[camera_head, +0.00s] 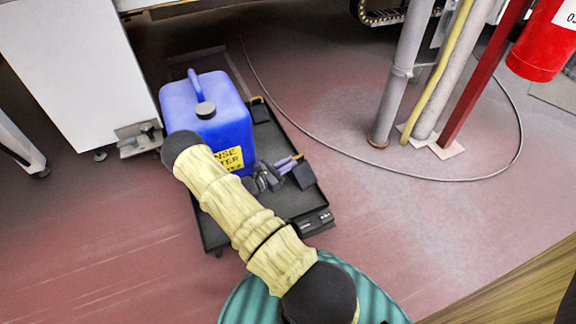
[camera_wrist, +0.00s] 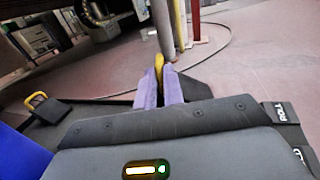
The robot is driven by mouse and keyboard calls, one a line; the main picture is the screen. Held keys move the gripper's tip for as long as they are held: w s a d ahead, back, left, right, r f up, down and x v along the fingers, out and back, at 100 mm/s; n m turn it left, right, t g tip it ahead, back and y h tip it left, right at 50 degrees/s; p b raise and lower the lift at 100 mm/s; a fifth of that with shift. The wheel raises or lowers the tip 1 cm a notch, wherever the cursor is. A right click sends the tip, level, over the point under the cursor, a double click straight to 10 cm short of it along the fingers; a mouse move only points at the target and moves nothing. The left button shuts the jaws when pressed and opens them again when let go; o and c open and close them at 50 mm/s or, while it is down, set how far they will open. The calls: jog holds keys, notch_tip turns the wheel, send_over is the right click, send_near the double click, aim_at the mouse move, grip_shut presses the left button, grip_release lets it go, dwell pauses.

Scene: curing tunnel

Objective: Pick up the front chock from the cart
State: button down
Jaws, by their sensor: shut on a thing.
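The front chock (camera_head: 304,176) is a dark wedge at the right side of the low black cart (camera_head: 288,203). In the wrist view the chock (camera_wrist: 196,89) shows behind the fingers, with its yellow handle (camera_wrist: 159,64) between the fingertips. My gripper (camera_head: 291,164) has purple fingers and is shut on that handle; its fingers also show in the wrist view (camera_wrist: 159,82). I cannot tell whether the chock touches the cart deck. A second chock (camera_wrist: 47,110) with a yellow handle sits apart at the left; it also shows farther back on the cart (camera_head: 260,111).
A blue jerrycan (camera_head: 225,115) with a yellow label stands on the cart, close to my arm. Grey pipes (camera_head: 400,75), a red post (camera_head: 485,75) and a red cylinder (camera_head: 543,42) are at the upper right. A thin cable (camera_head: 350,151) lies on the floor; open floor lies right of the cart.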

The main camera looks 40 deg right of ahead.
jog(key=a+p, duration=0.7)
jog(key=a, duration=1.1)
jog(key=shift+s, duration=0.15)
